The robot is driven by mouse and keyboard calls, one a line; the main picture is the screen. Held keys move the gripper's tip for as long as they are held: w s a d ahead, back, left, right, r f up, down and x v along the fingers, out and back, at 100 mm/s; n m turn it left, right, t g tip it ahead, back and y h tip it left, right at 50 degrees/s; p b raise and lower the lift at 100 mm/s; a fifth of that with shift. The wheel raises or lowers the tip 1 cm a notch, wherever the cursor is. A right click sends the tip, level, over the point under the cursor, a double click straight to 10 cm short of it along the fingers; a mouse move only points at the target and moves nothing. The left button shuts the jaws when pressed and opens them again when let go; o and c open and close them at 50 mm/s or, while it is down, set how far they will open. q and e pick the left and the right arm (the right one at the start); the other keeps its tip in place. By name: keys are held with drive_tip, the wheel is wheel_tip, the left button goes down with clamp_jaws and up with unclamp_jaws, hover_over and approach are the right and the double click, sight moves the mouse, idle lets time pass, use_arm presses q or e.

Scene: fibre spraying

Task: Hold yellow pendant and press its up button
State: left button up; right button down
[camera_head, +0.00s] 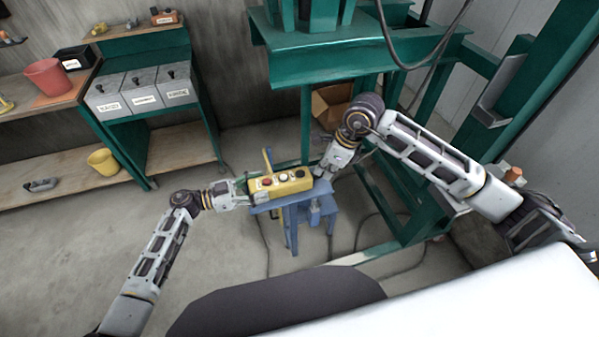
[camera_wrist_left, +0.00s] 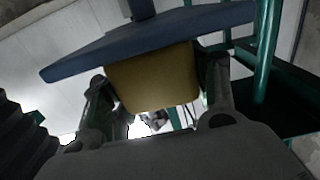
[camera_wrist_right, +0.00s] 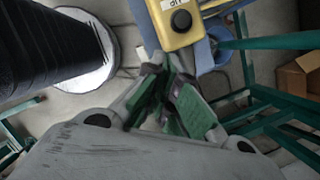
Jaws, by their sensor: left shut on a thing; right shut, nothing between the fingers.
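The yellow pendant (camera_head: 282,186) lies on a small blue stand (camera_head: 300,199) in the middle of the head view, with a red button, a pale button and a black button on top. My left gripper (camera_head: 243,188) is shut on the pendant's left end. The left wrist view shows the yellow end (camera_wrist_left: 155,78) between the two fingers. My right gripper (camera_head: 322,172) is shut and empty, just beyond the pendant's right end. In the right wrist view, its fingertips (camera_wrist_right: 172,62) are beside the pendant (camera_wrist_right: 180,22), near a black button (camera_wrist_right: 181,20) with a partly readable label.
A green press frame (camera_head: 350,50) stands behind and to the right. A cardboard box (camera_head: 331,103) is behind my right gripper. Shelves with a red bucket (camera_head: 48,77) and a yellow bucket (camera_head: 103,161) are at left. Cables run over the floor.

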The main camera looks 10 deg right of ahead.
sight(299, 175)
drive_tip(key=w+a+r+n+t+y, duration=0.3)
drive_tip(key=w+a+r+n+t, duration=0.1)
drive_tip(key=a+r+n, duration=0.2)
drive_tip(key=shift+w+a+r+n+y, duration=0.3)
drive_tip(key=shift+w+a+r, duration=0.1)
drive_tip(key=shift+r, duration=0.25)
drive_tip(key=shift+d+f, duration=0.1)
drive_tip(key=shift+f, duration=0.1)
drive_tip(key=shift+f, duration=4.2)
